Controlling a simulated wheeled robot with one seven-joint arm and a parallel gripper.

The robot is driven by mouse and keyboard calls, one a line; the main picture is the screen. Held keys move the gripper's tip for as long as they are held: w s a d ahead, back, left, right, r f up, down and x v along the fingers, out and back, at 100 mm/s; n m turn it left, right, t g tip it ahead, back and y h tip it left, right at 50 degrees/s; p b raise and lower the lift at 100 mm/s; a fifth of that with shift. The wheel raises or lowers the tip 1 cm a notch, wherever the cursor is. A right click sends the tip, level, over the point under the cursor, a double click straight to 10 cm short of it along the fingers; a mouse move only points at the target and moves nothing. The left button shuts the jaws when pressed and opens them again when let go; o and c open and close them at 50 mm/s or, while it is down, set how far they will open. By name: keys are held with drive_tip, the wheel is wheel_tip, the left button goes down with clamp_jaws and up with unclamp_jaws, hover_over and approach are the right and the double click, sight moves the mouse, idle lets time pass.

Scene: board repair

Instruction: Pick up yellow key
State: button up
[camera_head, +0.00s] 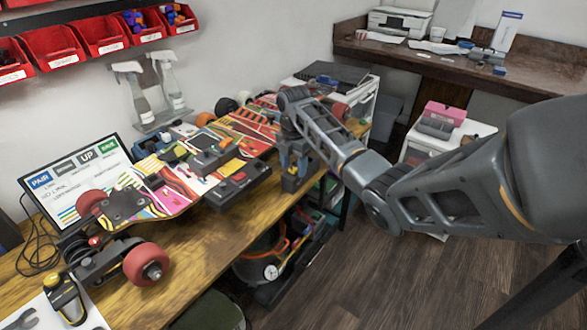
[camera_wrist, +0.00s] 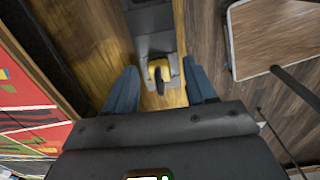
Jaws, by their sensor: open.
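In the wrist view a small yellow piece with a dark rounded part, which looks like the yellow key (camera_wrist: 159,72), sits on or against a dark grey block at the edge of the wooden workbench. My gripper (camera_wrist: 162,85) is open, with one blue finger on each side of the yellow piece and gaps visible on both sides. In the head view my gripper (camera_head: 297,172) points down at the front edge of the workbench, beyond the skateboard. The yellow piece cannot be made out in the head view, where the gripper and arm cover that area.
A colourful skateboard (camera_head: 170,187) with red wheels lies along the workbench (camera_head: 190,262), left of my gripper. A yellow-and-black tool (camera_head: 65,300) lies at the near left. Under the bench is a shelf with tools. A white cabinet (camera_head: 418,148) stands right, behind my arm.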

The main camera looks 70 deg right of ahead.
sight(293, 161)
clamp_jaws()
idle(0.4)
drive_tip(key=shift+r, duration=0.5)
wheel_tip(293, 161, up, 3)
drive_tip(key=shift+f+b, duration=0.15)
drive_tip(key=shift+b, duration=0.15)
drive_tip(key=s+d+r+p, duration=0.1)
drive_tip(key=s+d+r, duration=0.5)
drive_tip(key=s, duration=0.4)
drive_tip(key=shift+r+p, duration=0.35)
drive_tip(key=shift+r, duration=0.3)
